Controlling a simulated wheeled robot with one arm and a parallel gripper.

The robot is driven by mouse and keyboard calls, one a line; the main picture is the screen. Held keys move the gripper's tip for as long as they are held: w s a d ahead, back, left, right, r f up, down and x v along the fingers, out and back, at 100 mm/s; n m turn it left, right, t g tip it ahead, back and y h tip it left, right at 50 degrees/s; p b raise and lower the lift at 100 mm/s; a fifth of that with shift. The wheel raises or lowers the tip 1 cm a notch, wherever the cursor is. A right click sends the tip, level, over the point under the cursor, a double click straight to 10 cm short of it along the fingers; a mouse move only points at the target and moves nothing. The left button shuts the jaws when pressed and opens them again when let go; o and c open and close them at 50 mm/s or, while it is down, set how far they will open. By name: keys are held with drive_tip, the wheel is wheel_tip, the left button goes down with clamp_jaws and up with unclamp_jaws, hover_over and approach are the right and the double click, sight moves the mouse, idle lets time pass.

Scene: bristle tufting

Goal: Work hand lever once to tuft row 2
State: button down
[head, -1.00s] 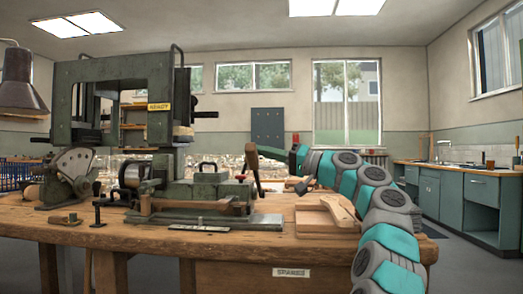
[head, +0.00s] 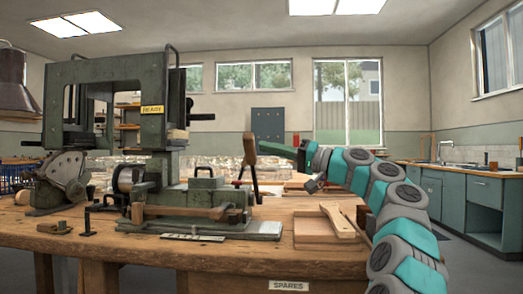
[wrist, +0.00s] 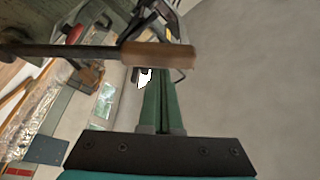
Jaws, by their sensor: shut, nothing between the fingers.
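The hand lever, a dark rod with a brown wooden grip (head: 250,149), stands nearly upright, leaning slightly, at the right end of the green tufting machine (head: 100,75). In the wrist view its grip (wrist: 158,54) and rod (wrist: 62,50) lie across the picture just beyond my fingertips. My gripper (head: 262,144) is shut and empty, its green fingers pointing left at the grip from the right. In the wrist view the fingers (wrist: 160,92) lie together. I cannot tell whether they touch the grip. The machine carries a yellow READY sign (head: 154,110).
A wooden tray (head: 310,239) with a pale wooden piece (head: 338,221) lies on the workbench (head: 215,256) right of the machine. A small dark stand (head: 88,222) is at the front left. The front right of the bench is mostly clear.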

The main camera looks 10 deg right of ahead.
drive_tip(key=v, duration=0.7)
drive_tip(key=shift+w+d, duration=0.2)
drive_tip(key=shift+d, duration=0.05)
drive_tip(key=shift+f, duration=0.1)
drive_tip(key=s+a+f+g+p, duration=0.1)
drive_tip(key=s+a+g+p, duration=0.15)
drive_tip(key=a, duration=0.65)
drive_tip(key=s+a+f+g+h+p, duration=0.4)
drive_tip(key=s+a+f+g+h, duration=0.2)
drive_tip(key=s+a+f, duration=0.85)
drive_tip(key=s+d+f+g+h+p, duration=0.25)
drive_tip(key=s+f+h, duration=0.35)
drive_tip(key=s+f, duration=0.7)
drive_tip(key=s+d+f+m+g+h+p, duration=0.1)
drive_tip(key=s+d+f+h, duration=0.4)
drive_tip(key=s+d+f, duration=0.6)
drive_tip(key=s+d+g+p, duration=0.1)
drive_tip(key=s+d, duration=0.1)
drive_tip(key=s, duration=0.2)
drive_tip(key=shift+f, duration=0.25)
drive_tip(key=shift+a, duration=0.1)
